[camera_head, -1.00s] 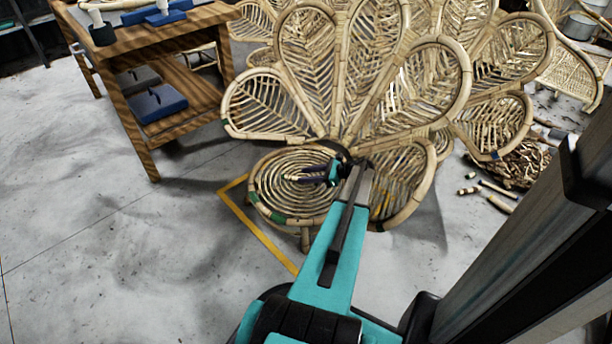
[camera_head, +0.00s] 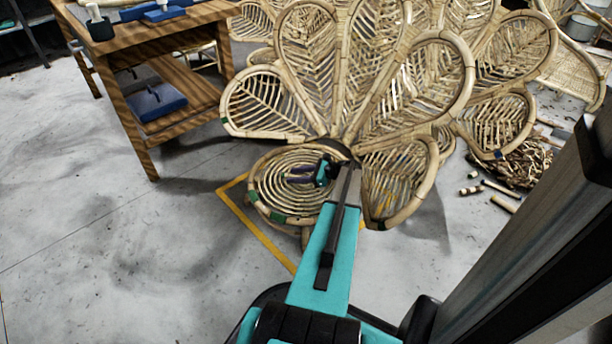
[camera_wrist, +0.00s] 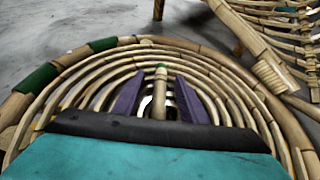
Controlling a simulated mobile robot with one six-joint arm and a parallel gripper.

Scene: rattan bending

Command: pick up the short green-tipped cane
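The short green-tipped cane (camera_wrist: 160,95) lies on the round rattan seat in the wrist view, its green tip pointing away from me. My gripper (camera_wrist: 158,92) is open, with one dark purple finger on each side of the cane and a visible gap on both sides. My teal gripper body hides the cane's near end. In the head view, my gripper (camera_head: 298,174) is low over the seat, its fingers pointing left. I cannot make out the cane clearly there.
The coiled round seat (camera_head: 268,208) has a raised rim with green wraps and joins a tall petal-shaped rattan back (camera_head: 340,75). A wooden workbench (camera_head: 140,140) stands at upper left. Loose cane pieces (camera_head: 500,188) lie on the floor at right. The floor at left is clear.

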